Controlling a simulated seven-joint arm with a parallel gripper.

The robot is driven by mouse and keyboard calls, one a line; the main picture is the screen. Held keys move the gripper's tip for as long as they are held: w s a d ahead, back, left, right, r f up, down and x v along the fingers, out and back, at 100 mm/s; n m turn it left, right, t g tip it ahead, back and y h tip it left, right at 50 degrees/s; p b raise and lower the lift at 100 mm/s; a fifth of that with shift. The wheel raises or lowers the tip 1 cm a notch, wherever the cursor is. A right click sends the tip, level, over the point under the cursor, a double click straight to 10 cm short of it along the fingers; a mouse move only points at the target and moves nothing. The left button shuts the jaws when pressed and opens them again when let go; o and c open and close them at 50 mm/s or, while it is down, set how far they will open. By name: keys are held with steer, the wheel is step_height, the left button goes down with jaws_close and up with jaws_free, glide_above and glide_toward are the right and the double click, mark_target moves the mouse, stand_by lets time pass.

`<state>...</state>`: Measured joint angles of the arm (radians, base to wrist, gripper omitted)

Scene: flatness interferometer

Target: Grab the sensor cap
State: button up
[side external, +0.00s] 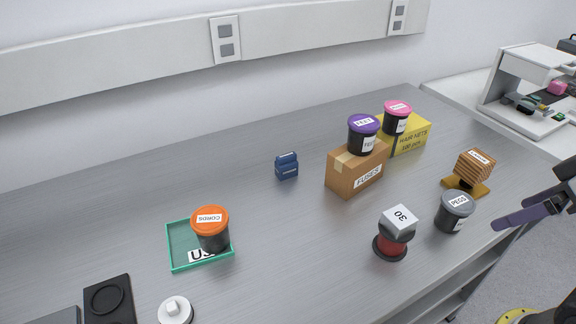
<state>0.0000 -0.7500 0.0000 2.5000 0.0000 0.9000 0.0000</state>
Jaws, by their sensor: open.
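No thing in view is labelled as the sensor cap. A white round piece with a small raised knob (174,311) at the bottom left looks most like a cap, but I cannot tell for sure. It sits on the grey bench, just right of a black plate with a ring on it (107,299). My gripper (510,211) is at the right edge, with its dark purple fingers open and nothing seen between them. It is far from the white piece, near the grey-lidded PEGS jar (454,211).
An orange-lidded jar (210,229) stands in a green tray (171,246). Jars stand on a FUSES box (345,174) and a yellow box (412,140). A red spool (391,246) bears a grey block. A small blue item (286,166) stands mid-bench. The bench's left-centre is clear.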

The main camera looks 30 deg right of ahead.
steer(key=w+a+f+t+y, duration=0.1)
steer(key=w+a+t, duration=0.1)
steer(key=w+a, duration=0.5)
steer(key=w+a+f+t+y, duration=0.15)
steer(key=w+a, duration=0.25)
steer(key=w, duration=0.7)
steer(key=w+a+t+y, duration=0.1)
steer(key=w+a+t, duration=0.1)
steer(key=w+a, duration=0.5)
steer(key=t+h, duration=0.2)
steer(key=h, duration=0.1)
glide_toward(288, 160)
steer(key=v, duration=0.3)
steer(key=shift+w+a+f+h, duration=0.1)
steer(key=shift+a+f+h, duration=0.2)
steer(key=shift+f+h, duration=0.1)
steer(key=shift+t, duration=0.25)
steer(key=x, duration=1.3)
steer(key=shift+w+f, duration=0.1)
steer(key=shift+f, duration=0.05)
jaws_close()
